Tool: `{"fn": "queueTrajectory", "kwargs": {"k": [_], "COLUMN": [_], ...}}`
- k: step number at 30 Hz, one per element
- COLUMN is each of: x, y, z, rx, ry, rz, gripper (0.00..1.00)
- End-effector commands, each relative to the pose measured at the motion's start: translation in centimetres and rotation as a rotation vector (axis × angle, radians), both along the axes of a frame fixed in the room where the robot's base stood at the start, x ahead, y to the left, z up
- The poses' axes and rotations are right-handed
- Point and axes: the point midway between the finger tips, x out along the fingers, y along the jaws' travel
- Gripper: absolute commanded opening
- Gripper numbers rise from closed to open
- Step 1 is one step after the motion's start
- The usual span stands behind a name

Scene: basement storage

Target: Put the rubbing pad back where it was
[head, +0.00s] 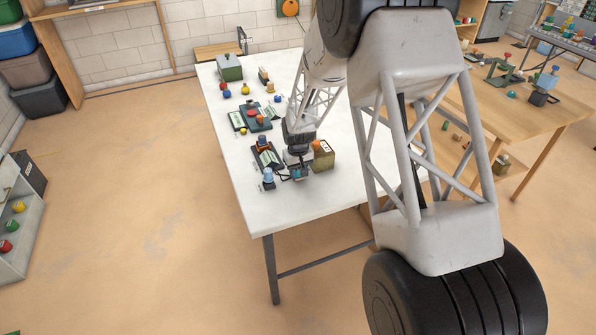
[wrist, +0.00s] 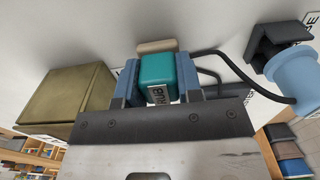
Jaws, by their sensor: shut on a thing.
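The rubbing pad is a teal block with a white label, seen in the wrist view (wrist: 158,72) between the two blue-grey fingers of my gripper (wrist: 158,88). My gripper is shut on it. A beige piece (wrist: 157,46) shows just beyond the pad; I cannot tell whether it is part of the pad or a separate thing. In the head view my gripper (head: 297,174) is low over the near part of the white table (head: 305,198), and the pad there is small and mostly hidden. Whether the pad touches the table is unclear.
An olive box (head: 323,156) stands close on the right of my gripper, on the left in the wrist view (wrist: 65,100). A light blue piece (head: 268,178) with a dark stand and black cable is close on the other side. The near table corner is clear.

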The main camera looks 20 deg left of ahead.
Motion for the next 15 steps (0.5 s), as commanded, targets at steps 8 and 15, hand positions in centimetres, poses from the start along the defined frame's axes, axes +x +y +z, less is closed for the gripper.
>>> {"fn": "queueTrajectory", "kwargs": {"k": [8, 15], "x": [-0.01, 0.0], "y": [-0.01, 0.0], "z": [-0.05, -0.28], "rx": [0.0, 0.0], "ry": [0.0, 0.0], "rz": [0.0, 0.0], "gripper": [0.08, 0.5]}}
